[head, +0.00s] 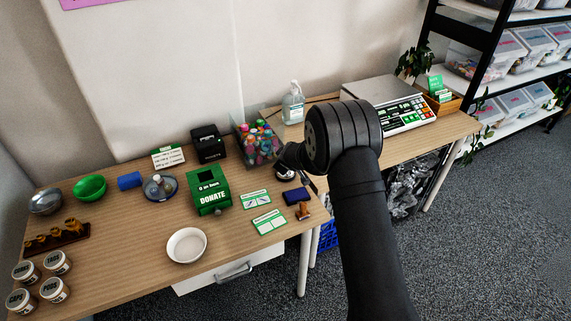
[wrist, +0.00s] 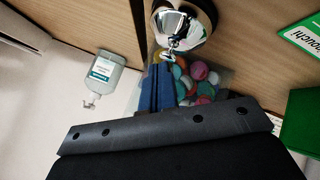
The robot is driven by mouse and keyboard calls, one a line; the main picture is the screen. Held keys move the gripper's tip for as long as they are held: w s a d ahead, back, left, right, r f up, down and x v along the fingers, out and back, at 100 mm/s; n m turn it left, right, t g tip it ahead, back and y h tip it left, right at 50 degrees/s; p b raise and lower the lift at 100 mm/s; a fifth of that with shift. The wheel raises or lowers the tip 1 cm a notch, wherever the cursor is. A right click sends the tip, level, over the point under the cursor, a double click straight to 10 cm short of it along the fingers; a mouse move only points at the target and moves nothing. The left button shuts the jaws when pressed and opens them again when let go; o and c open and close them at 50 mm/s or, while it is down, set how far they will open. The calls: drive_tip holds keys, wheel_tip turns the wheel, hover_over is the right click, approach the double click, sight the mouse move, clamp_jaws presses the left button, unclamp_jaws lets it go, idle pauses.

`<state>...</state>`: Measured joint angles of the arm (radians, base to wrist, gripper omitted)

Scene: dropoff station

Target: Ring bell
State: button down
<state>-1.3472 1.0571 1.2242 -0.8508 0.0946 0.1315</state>
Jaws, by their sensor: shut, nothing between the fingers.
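The bell (wrist: 182,24) is a shiny chrome dome on a dark round base, with a small plunger at its top. It stands on the wooden table, and part of it (head: 285,175) shows beside my arm in the head view. My gripper (wrist: 161,68) is shut and empty, with its blue fingers together. In the wrist view the fingertips point at the bell, close to the plunger; I cannot tell if they touch. In the head view my arm largely hides the gripper.
A green donate box (head: 208,192) is to the left. A blue pad (head: 295,196) and a stamp (head: 303,212) lie in front. A scale (head: 385,98) is at right.

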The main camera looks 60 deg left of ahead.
drive_tip(key=shift+r, duration=0.7)
drive_tip(key=shift+r, duration=2.5)
drive_tip(key=shift+f, duration=0.1)
wheel_tip(320, 180, up, 4)
drive_tip(key=shift+w+f, duration=0.1)
